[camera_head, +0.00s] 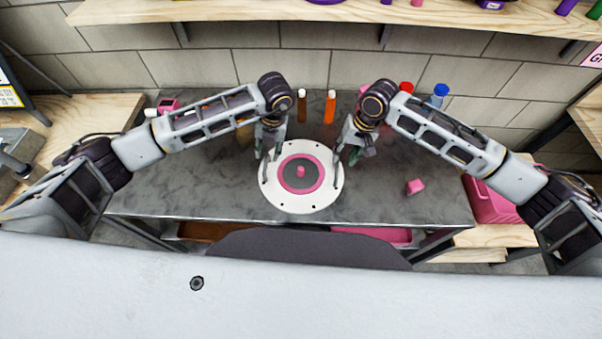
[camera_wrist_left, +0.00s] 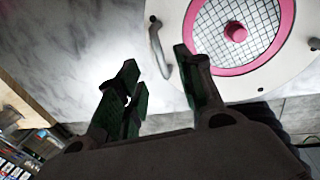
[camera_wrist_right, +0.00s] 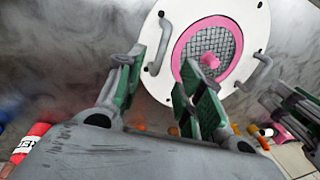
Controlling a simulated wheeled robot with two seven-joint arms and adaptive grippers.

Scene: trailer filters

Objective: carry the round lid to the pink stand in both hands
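The round lid (camera_head: 281,198) is a white disc with a pink ring, a dark mesh centre, a pink knob and a grey handle on each side. It is at the middle of the grey table. My left gripper (camera_head: 266,154) is open at the lid's left side; in the left wrist view the lid's handle (camera_wrist_left: 158,48) shows between its fingers. My right gripper (camera_head: 351,153) is open at the right side; in the right wrist view a handle (camera_wrist_right: 156,52) shows between its fingers. I cannot tell whether the fingers touch the handles. I cannot identify the pink stand with certainty.
Orange bottles (camera_head: 329,106) and a blue-capped bottle (camera_head: 438,96) stand along the table's back. A small pink block (camera_head: 415,187) lies right of the lid. A pink crate (camera_head: 488,203) is beyond the table's right edge. The table (camera_head: 190,190) is bare left of the lid.

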